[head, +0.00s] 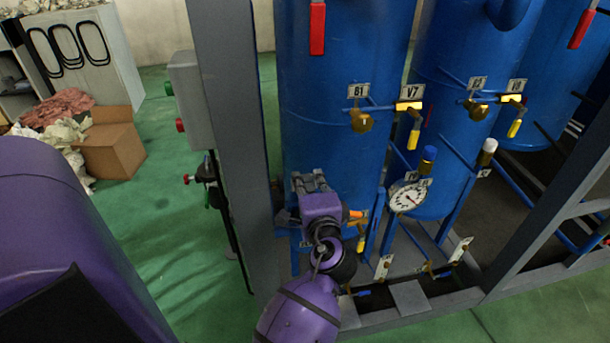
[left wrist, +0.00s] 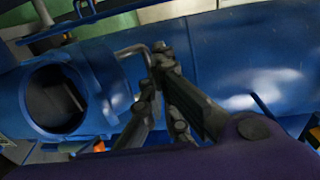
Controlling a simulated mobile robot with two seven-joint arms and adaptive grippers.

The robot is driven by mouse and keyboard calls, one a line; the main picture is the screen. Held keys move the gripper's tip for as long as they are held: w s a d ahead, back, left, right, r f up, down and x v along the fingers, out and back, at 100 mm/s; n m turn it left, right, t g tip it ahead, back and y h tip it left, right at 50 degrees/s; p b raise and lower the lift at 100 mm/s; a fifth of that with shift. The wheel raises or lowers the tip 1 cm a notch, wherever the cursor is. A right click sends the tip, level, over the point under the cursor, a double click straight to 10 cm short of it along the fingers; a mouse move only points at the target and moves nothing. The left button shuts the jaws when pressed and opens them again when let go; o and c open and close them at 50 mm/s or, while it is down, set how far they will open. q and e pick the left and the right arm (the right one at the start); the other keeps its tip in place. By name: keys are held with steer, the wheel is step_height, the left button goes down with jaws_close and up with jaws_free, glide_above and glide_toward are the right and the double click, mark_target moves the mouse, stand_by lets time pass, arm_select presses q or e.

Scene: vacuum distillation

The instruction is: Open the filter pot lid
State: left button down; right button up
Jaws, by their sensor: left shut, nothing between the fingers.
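My left gripper (head: 311,181) is in front of the lower part of a tall blue tank (head: 340,75) in the head view. Its fingers are shut with nothing between them; they also show in the left wrist view (left wrist: 160,60). There, a blue round fitting (left wrist: 31,100) with a dark round opening lies left of the fingers; it may be the filter pot. A bent grey rod (left wrist: 138,48) is close to the fingertips; I cannot tell whether they touch. I cannot clearly make out the lid. In the head view my gripper and arm hide this area. My right gripper is not in view.
A grey frame post (head: 228,130) stands left of the tank. A pressure gauge (head: 407,197) and yellow-handled valves (head: 413,135) are to the right of my gripper. A cardboard box (head: 110,143) is on the green floor at left, where there is free room.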

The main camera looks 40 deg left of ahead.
arm_select(q)
steer(key=shift+w+a+r+p, duration=0.25)
steer(key=shift+w+a+p, duration=0.1)
steer(key=shift+a, duration=0.15)
steer(key=shift+w+a, duration=0.25)
steer(key=shift+a, duration=0.1)
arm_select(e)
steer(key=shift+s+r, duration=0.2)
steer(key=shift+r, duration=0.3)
arm_select(q)
steer(key=shift+w, duration=0.1)
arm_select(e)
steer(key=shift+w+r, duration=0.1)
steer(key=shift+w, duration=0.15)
